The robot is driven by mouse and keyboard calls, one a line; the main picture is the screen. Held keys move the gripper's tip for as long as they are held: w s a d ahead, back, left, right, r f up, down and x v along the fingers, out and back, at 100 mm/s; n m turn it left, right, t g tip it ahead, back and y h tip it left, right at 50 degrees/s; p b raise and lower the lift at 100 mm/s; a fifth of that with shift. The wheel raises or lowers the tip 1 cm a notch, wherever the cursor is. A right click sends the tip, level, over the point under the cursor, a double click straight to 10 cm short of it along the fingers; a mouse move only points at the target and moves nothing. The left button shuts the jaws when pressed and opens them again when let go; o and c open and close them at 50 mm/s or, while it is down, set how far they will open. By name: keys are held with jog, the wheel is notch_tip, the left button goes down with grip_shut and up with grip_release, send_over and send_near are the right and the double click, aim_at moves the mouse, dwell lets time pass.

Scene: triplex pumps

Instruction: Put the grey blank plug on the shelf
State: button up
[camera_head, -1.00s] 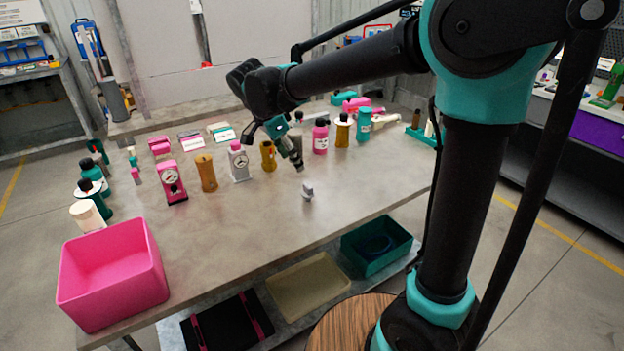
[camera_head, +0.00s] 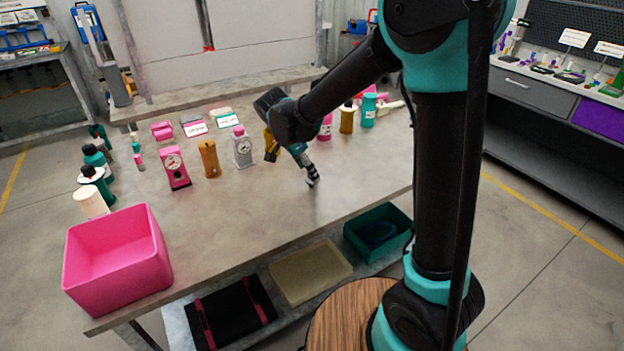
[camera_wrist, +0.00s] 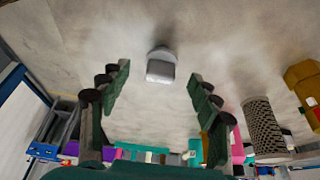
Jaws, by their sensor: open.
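The grey blank plug (camera_wrist: 161,68) stands on the table in the wrist view, ahead of my fingertips and roughly centred between them. My gripper (camera_head: 312,181) is open, pointing down close to the tabletop near the middle front of the table in the head view. There the fingers mostly cover the plug. The fingers are not closed on it. A grey lower shelf (camera_head: 177,327) runs under the table, holding several containers. A raised grey ledge (camera_head: 235,93) runs along the table's back edge. The frames do not show which one is meant.
A pink bin (camera_head: 118,285) stands at the table's front left. Pink, brown, grey and teal gauges and bottles stand behind my gripper. Below are a black case (camera_head: 230,318), a beige tray (camera_head: 311,280) and a teal bin (camera_head: 375,250).

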jog(key=x, duration=0.5)
jog(key=shift+a, duration=0.1)
jog(key=shift+c, duration=0.5)
jog(key=c, duration=1.2)
jog(key=shift+r, duration=0.1)
jog(key=shift+c, duration=0.2)
